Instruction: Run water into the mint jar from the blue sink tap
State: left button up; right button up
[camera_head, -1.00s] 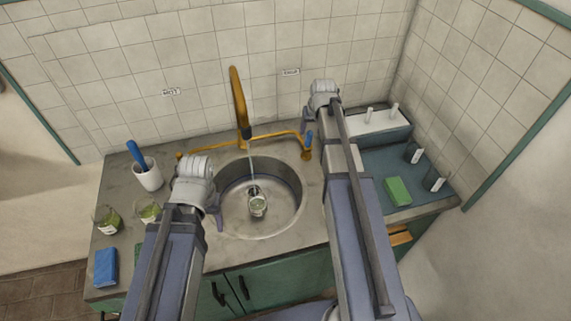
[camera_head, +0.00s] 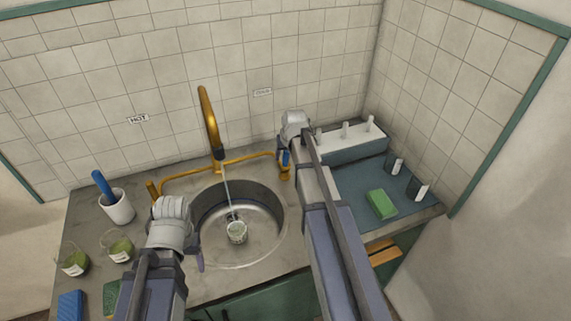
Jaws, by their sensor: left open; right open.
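A small glass jar (camera_head: 237,232) with a pale label stands in the round metal sink (camera_head: 262,250). A thin stream of water falls from the spout of the brass tap (camera_head: 210,120) to the jar's mouth. The blue tap handle (camera_head: 286,158) is at the right end of the brass pipe. My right gripper (camera_head: 284,150) is open at this handle; whether it touches it is unclear. My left gripper (camera_head: 199,261) is open and empty at the sink's left front rim, left of the jar. Its fingers are partly hidden behind its wrist.
On the right are a drying tray with pegs (camera_head: 352,147) and a green sponge (camera_head: 382,204).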

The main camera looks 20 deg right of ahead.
jog(key=shift+b+x, duration=0.5)
jog(key=shift+x, duration=0.55)
jog(key=shift+c, duration=0.3)
grip_shut()
dwell(0.3)
